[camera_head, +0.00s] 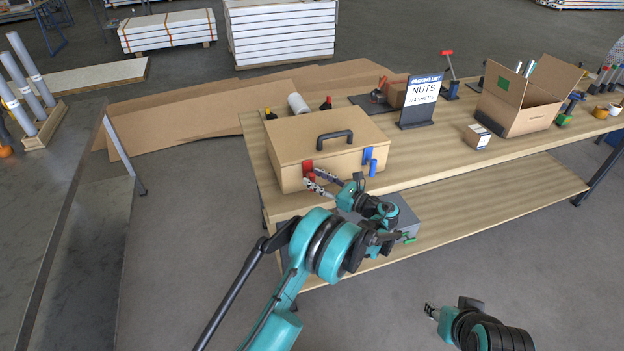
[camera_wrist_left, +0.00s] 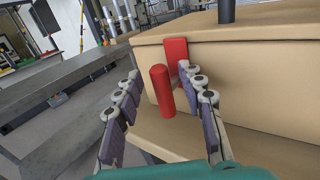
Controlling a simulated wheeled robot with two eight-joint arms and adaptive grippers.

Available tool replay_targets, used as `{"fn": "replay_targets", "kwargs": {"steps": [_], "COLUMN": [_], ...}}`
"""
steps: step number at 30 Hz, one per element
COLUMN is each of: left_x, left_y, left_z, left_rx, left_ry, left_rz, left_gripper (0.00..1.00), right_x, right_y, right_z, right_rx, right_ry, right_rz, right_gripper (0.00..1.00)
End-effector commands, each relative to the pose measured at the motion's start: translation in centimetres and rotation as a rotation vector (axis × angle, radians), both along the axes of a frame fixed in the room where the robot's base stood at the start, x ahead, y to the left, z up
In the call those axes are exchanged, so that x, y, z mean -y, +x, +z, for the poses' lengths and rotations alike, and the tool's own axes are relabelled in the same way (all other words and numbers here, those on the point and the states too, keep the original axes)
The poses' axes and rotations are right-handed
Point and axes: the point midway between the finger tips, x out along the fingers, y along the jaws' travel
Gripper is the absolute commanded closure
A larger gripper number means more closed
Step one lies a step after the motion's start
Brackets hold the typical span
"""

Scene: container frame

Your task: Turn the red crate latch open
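The tan crate (camera_head: 290,139) stands on the near left part of the workbench, lid down, with a dark handle on top. Its red latch (camera_head: 309,170) is on the front face at the left; a blue latch (camera_head: 369,160) is at the right. In the left wrist view the red latch (camera_wrist_left: 162,90) shows an upright rounded lever in front of a red plate. My left gripper (camera_head: 318,183) is at the red latch, its fingers (camera_wrist_left: 165,105) open, one on each side of the lever with gaps visible. My right gripper (camera_head: 431,311) is low at the bottom right, away from the bench; its opening is too small to judge.
The workbench (camera_head: 428,172) also bears a packing list sign (camera_head: 420,99), an open cardboard box (camera_head: 525,96) and a small box (camera_head: 477,136). Bottles and a white roll (camera_head: 298,103) stand behind the crate. A grey box (camera_head: 402,217) sits on the lower shelf.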

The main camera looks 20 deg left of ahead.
Motion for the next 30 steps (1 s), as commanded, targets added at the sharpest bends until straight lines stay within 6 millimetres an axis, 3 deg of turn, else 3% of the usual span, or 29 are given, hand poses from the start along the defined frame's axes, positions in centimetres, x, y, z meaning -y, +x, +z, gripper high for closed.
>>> {"fn": "replay_targets", "kwargs": {"steps": [4,13,14,18,30], "left_x": [-1.4,-1.7,-1.7,-1.7,-1.8], "left_y": [0.5,0.7,0.7,0.7,0.6], "left_z": [-0.1,0.1,0.0,0.0,0.1], "left_rx": [0.001,0.001,0.001,0.001,0.018], "left_ry": [-0.001,-0.001,-0.001,-0.001,-0.029], "left_rz": [0.001,-0.001,-0.001,0.000,0.000], "left_gripper": [0.61,0.61,0.63,1.00,1.00], "right_x": [0.0,0.0,0.0,0.0,0.0], "right_y": [0.0,0.0,0.0,0.0,0.0], "right_z": [-0.4,-0.4,-0.4,-0.4,-0.3], "right_rx": [0.000,0.000,0.000,0.000,0.000], "right_ry": [0.000,0.000,0.000,0.000,0.000], "right_rz": [0.000,0.000,0.000,0.000,0.000], "right_gripper": [0.60,0.60,0.60,0.60,0.60]}}
